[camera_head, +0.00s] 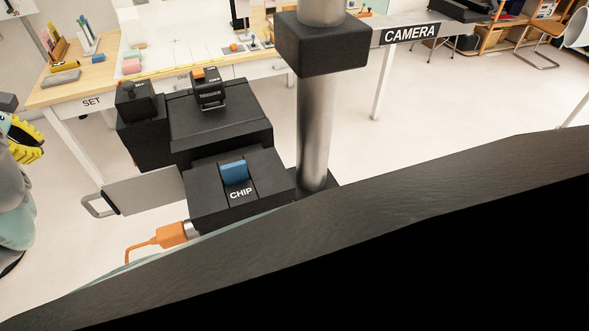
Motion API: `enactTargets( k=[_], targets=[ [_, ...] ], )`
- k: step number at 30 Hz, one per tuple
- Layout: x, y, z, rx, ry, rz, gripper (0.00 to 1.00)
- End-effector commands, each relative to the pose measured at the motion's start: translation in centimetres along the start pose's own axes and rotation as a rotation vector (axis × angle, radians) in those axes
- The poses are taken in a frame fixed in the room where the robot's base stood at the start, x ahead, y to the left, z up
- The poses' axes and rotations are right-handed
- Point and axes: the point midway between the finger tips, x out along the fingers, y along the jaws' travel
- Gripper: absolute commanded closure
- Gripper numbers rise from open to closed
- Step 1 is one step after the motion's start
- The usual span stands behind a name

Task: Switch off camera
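The word CAMERA is on a dark label (410,34) on the front edge of a pale table at the upper right. I cannot make out for sure which thing is the camera, or any off switch on it. The metal column and its black block hide the left end of that table. A black unit (208,198) in the middle holds a blue piece (234,172) above the word CHIP. More black boxes stand behind it, one with a small orange-topped switch-like part (207,88). My gripper is not in view.
A wooden-topped table (90,86) marked SET stands at the left with small props. An orange plug (172,235) and cable are at the lower left. A large dark surface fills the lower right. Pale floor (440,115) is open at the right, before shelves and chairs.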

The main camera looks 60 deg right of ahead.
Motion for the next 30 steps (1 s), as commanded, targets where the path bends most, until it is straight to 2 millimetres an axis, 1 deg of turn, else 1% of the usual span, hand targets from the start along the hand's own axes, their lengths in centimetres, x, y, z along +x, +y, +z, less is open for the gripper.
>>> enactTargets(
  k=[1, 3, 6, 9, 13, 23, 26, 30],
  targets=[
    [0.4, -0.6, 1.2, -0.013, -0.054, -0.036, 1.00],
    [-0.1, -1.5, 2.9, -0.034, -0.124, -0.089, 1.00],
    [-0.7, -2.7, 4.9, -0.055, -0.203, -0.151, 1.00],
    [-1.3, -3.2, 6.0, -0.064, -0.245, -0.185, 1.00],
    [-1.7, -3.6, 6.7, -0.069, -0.268, -0.206, 1.00],
    [-1.6, -3.6, 6.7, -0.070, -0.267, -0.205, 1.00],
    [-1.4, -3.6, 6.8, -0.070, -0.268, -0.205, 1.00],
    [-0.4, -3.9, 7.2, -0.072, -0.272, -0.209, 1.00]
  ],
)
